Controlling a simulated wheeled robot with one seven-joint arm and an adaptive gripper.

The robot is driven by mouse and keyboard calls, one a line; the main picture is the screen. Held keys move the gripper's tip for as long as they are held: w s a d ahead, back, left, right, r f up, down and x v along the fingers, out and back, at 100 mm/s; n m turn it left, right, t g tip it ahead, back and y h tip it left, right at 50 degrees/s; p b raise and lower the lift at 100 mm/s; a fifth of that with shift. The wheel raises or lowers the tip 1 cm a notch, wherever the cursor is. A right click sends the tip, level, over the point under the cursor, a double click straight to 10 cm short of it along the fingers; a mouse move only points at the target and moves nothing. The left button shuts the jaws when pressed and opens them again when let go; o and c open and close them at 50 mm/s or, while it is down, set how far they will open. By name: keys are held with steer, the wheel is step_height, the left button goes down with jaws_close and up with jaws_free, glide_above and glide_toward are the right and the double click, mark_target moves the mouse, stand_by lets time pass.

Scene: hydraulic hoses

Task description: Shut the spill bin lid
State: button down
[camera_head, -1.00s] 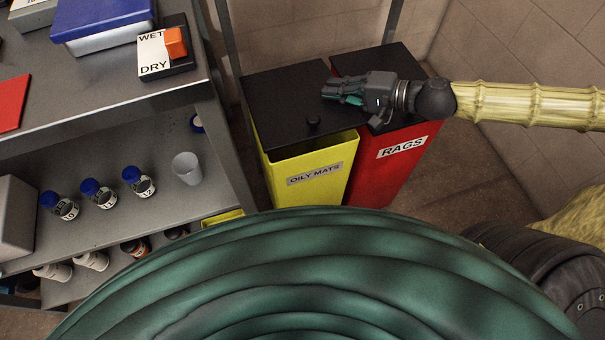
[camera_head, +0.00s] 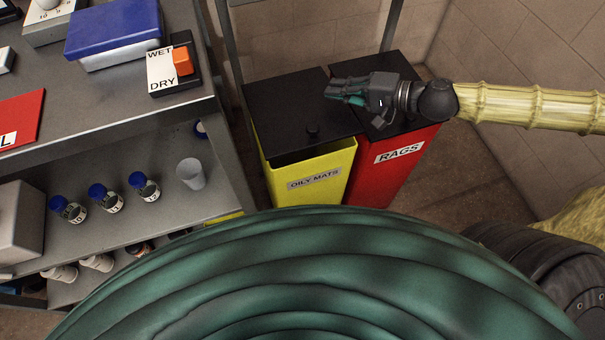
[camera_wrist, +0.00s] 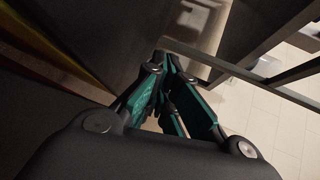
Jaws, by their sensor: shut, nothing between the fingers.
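A narrow dark gap shows between the lid's front edge and the yellow rim. No bin is labelled spill. My gripper (camera_head: 330,91) is shut and empty, its fingers pointing left over the right part of this lid. Whether it touches the lid I cannot tell. The wrist view shows the teal-and-black fingers (camera_wrist: 168,60) close together.
A red bin (camera_head: 388,165) labelled RAGS, with a black lid (camera_head: 400,65), stands right against the yellow one, under my wrist. A metal bench (camera_head: 130,105) with bottles and a cup (camera_head: 191,173) is at left. A large green hose coil (camera_head: 320,255) fills the foreground.

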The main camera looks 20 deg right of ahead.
steer(key=shift+d+r+p, duration=0.3)
steer(key=shift+r+p, duration=0.6)
steer(key=shift+p, duration=0.15)
steer(key=shift+d+r+p, duration=0.3)
steer(key=shift+r+p, duration=0.6)
steer(key=shift+p, duration=0.1)
